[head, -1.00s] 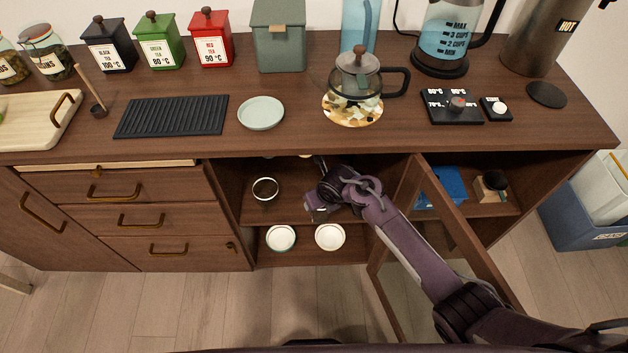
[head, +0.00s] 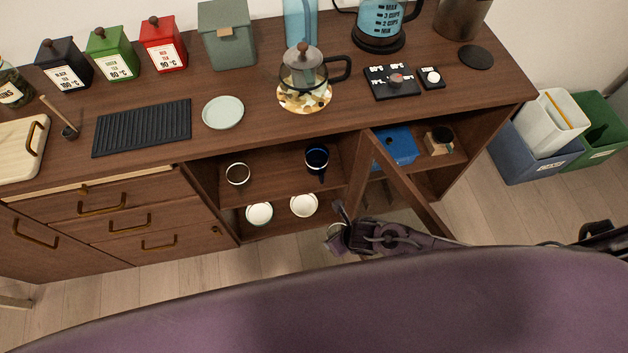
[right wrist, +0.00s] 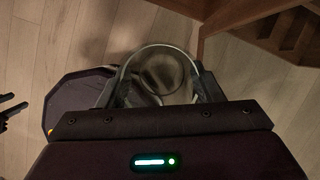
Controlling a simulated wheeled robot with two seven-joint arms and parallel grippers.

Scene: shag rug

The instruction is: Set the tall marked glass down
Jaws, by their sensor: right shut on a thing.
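My right gripper (head: 347,236) is in front of the open cabinet, below the lower shelf edge in the head view. It is shut on a clear glass (right wrist: 160,72), whose round rim and see-through wall show between the fingers in the right wrist view. In the head view only a pale bit of the glass (head: 335,230) shows beside the gripper. Any marking on it cannot be made out. My left gripper is not in the head view; dark prongs at the left edge of the right wrist view cannot be identified.
The open cabinet door (head: 405,180) stands just right of the gripper. The upper shelf holds a dark blue cup (head: 317,157) and a white-rimmed cup (head: 238,173); two bowls (head: 259,214) (head: 304,205) sit below. The countertop (head: 255,150) has bare room near its front edge.

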